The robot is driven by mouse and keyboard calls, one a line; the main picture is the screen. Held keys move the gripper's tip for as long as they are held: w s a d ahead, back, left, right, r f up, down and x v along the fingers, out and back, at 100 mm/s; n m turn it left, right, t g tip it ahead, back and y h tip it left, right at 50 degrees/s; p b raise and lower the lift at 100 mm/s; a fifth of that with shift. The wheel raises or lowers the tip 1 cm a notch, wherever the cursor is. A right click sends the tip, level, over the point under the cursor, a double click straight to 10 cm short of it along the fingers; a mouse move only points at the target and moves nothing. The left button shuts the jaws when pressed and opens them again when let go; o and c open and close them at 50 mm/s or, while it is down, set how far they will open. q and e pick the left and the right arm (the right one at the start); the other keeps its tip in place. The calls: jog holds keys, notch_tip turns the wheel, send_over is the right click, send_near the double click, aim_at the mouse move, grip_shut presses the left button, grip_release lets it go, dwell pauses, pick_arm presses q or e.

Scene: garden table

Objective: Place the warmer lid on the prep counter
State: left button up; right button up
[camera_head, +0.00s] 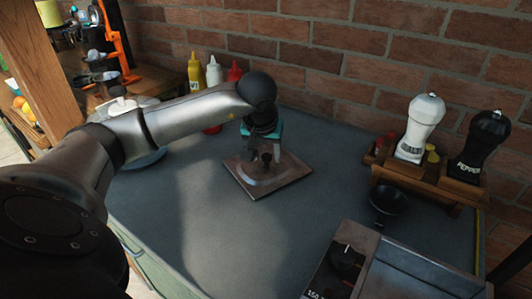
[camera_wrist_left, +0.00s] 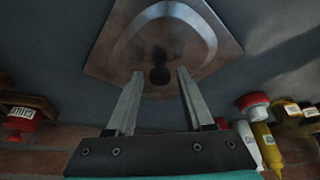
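The warmer lid (camera_head: 285,181) is a brownish square metal plate with a raised round centre and a dark knob. It lies flat on the grey prep counter (camera_head: 210,245), in the middle of the head view. It fills the top middle of the left wrist view (camera_wrist_left: 205,60). My left gripper (camera_head: 265,150) is above the lid at its knob. In the left wrist view its two fingers (camera_wrist_left: 159,76) are spread, with the dark knob between the tips and gaps on both sides. My right gripper is not in view.
The warmer with its dial (camera_head: 345,258) stands at the front right. A wooden rack (camera_head: 425,183) holds white and black mills, with a small black pan (camera_head: 388,203) before it. Sauce bottles (camera_head: 214,75) stand along the brick wall. The counter is clear around the lid.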

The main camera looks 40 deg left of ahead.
pick_arm(q)
jog(key=shift+o, duration=0.5)
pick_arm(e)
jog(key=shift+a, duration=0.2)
pick_arm(q)
jog(key=shift+r, duration=0.3)
jog(key=p+v, duration=0.2)
jog(key=v, duration=0.9)
jog(key=shift+s+r, duration=0.2)
jog(key=shift+r, duration=0.1)
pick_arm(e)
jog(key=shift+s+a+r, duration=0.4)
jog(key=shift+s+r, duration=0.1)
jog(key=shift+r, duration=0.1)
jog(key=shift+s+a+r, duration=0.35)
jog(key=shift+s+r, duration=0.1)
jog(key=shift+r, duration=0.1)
pick_arm(q)
jog(key=shift+p, duration=0.3)
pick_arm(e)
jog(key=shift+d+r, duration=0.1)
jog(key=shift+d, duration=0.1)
